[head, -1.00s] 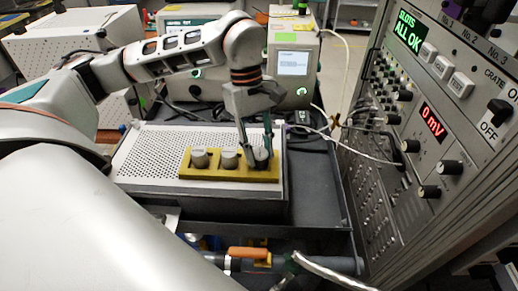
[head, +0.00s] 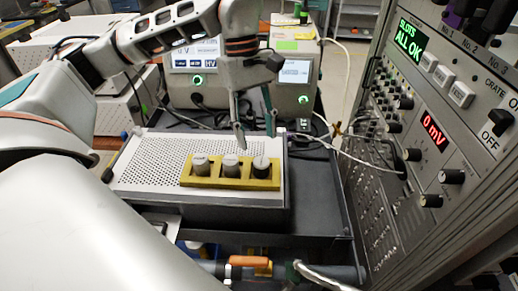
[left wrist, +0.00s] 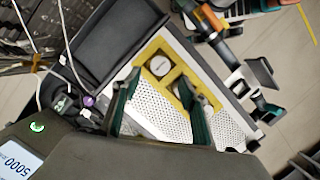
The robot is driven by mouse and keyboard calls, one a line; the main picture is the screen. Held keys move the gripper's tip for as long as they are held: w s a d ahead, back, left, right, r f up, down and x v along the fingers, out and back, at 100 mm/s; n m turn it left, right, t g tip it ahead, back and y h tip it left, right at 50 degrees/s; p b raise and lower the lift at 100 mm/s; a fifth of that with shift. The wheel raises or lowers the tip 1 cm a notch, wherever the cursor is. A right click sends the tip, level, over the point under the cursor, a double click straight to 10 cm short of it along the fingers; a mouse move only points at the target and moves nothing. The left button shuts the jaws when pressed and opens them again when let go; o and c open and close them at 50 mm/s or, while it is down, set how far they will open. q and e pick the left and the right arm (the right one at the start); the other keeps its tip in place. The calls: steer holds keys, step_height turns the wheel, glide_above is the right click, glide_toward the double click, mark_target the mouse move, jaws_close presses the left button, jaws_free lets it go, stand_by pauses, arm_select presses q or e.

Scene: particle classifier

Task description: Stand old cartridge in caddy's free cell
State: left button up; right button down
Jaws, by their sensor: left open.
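The yellow caddy (head: 187,182) lies on the perforated white plate. My right gripper is not in view.
The perforated plate (head: 150,165) tops a box in a dark tray (head: 315,205). An instrument rack (head: 440,185) rises on the right, with thin cables in front of it. Bench instruments (head: 200,80) stand behind. An orange-handled valve (head: 249,261) is in front.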

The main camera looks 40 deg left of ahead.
arm_select(q)
steer(key=v, duration=0.4)
steer(key=shift+r, duration=0.45)
steer(key=shift+f, duration=0.1)
